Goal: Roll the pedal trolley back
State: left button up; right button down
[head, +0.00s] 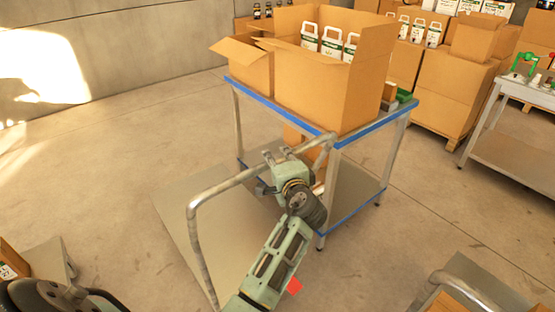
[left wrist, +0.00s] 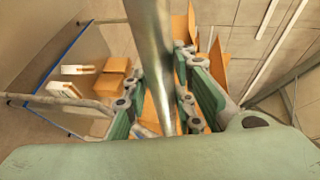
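The pedal trolley shows in the head view as a bent grey metal handle (head: 222,187) rising over a flat grey deck (head: 180,215), beside the blue-edged table. My left gripper (head: 278,160) is at the top bar of this handle, toward its right half. In the left wrist view the metal bar (left wrist: 152,45) runs between the two green fingers (left wrist: 159,88), which lie close on either side of it. The gripper looks shut on the bar. My arm hides part of the trolley, and no pedal can be made out. My right gripper is not in view.
The table (head: 372,127) carries open cartons (head: 315,85) with white boxes and has a lower shelf (head: 352,195). Another handle (head: 465,287) stands at bottom right. A grey workbench (head: 515,155) is at right. Bare floor (head: 105,150) lies at left.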

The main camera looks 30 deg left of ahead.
pick_arm(q)
jog(key=shift+o, duration=1.4)
jog(key=v, duration=0.7)
jog(key=shift+s+d, duration=0.15)
jog(key=shift+s, duration=0.05)
